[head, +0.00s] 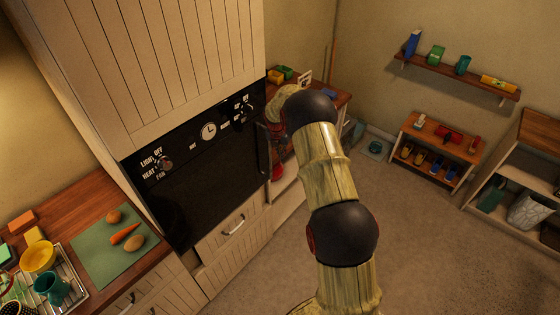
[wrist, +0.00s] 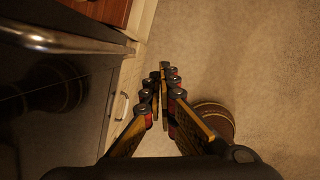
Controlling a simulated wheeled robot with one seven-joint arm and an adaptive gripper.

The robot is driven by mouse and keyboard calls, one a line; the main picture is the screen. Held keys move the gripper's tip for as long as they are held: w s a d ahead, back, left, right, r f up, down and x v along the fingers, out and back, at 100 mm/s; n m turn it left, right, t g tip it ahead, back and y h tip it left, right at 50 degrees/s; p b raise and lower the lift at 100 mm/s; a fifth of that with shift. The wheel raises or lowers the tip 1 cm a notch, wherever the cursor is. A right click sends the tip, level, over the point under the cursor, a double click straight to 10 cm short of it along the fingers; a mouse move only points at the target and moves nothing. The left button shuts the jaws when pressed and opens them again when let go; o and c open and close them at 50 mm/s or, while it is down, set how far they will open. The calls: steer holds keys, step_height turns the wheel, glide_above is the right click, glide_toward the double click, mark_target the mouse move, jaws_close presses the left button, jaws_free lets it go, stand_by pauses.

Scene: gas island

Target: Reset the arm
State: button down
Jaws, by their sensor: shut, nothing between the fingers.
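My gripper (wrist: 163,90) is in the middle of the wrist view, with its fingers closed together and nothing between them. It hangs above the carpeted floor, beside the front of the oven and the pale cabinet. In the head view my arm (head: 327,175) rises from the bottom and bends over toward the right side of the oven.
The black oven (head: 205,185) with knobs and a vertical handle is close on the left. A wooden counter (head: 80,205) holds vegetables on a green mat and dishes. A wall shelf (head: 460,75) and a low shoe rack (head: 440,145) stand right. The floor (head: 450,245) between is clear.

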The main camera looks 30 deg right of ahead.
steer(key=s+a+r+m+g+y+b, duration=0.1)
steer(key=s+a+r+m+b, duration=0.3)
steer(key=s+m, duration=0.45)
steer(key=s+a+r+m+b, duration=0.1)
steer(key=s+a+r+m, duration=0.2)
steer(key=s+a+m, duration=0.5)
steer(key=s+a+r+m+g+y+b, duration=0.1)
steer(key=s+a+r+m+b, duration=0.25)
steer(key=s+m, duration=0.5)
steer(key=s+a+t+b, duration=0.3)
steer(key=s+a+b, duration=0.3)
steer(key=s, duration=0.3)
steer(key=s+a+t+b, duration=0.2)
steer(key=s+a+b, duration=0.4)
steer(key=s+b, duration=0.2)
steer(key=shift+s+r+m+t, duration=0.3)
steer(key=shift+s+t, duration=0.1)
steer(key=shift+s, duration=0.65)
